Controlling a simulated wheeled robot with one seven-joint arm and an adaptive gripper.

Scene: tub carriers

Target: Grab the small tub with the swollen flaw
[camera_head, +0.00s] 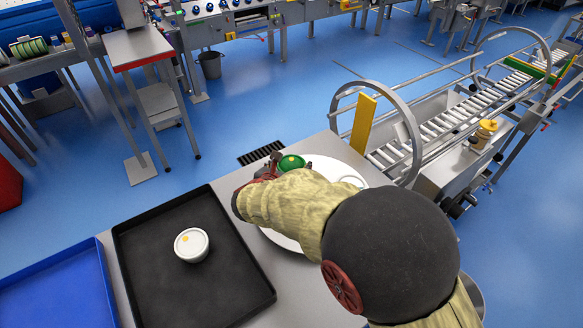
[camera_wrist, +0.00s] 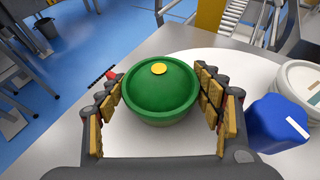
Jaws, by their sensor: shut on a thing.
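A small green tub (camera_wrist: 163,92) with a domed, bulging lid and a yellow dot on top is between my gripper's padded fingers. It also shows in the head view (camera_head: 291,162), partly hidden by my arm. My gripper (camera_wrist: 165,108) is shut on the green tub, with a finger on each side. In the head view my gripper (camera_head: 268,170) is mostly hidden by my arm. The tub is upright over the white round plate (camera_head: 283,238); I cannot tell whether it touches it.
A white tub (camera_head: 192,245) stands in a black tray (camera_head: 150,293), left of my arm. A blue tray (camera_head: 60,290) lies further left. In the wrist view, a blue block-like thing (camera_wrist: 278,122) and a white tub (camera_wrist: 300,85) stand close on the right. A conveyor (camera_head: 430,130) is beyond.

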